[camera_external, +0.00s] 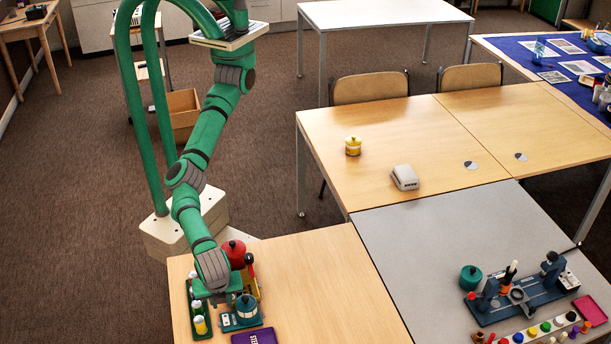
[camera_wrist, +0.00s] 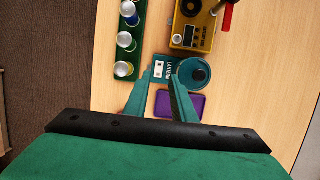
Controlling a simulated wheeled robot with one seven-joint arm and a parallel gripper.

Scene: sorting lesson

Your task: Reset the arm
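My arm, green with grey joints, reaches down over the near wooden table (camera_external: 320,275) in the external view. My gripper (camera_external: 222,300) is low over the table's left part, among small objects. In the wrist view my gripper (camera_wrist: 160,76) has its two green fingers apart, with a gap between the tips. A teal item with a round top and a white label (camera_wrist: 195,72) lies below and beside the right fingertip; it also shows in the external view (camera_external: 246,312). I see nothing held between the fingers. Whether the tips touch the teal item is unclear.
A green rack of capped bottles (camera_wrist: 126,40) stands left of the fingers. A yellow device (camera_wrist: 193,28) is above, a purple book (camera_wrist: 191,105) below right. A red round object (camera_external: 234,251) stands close to my wrist. The near table's right part is clear.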

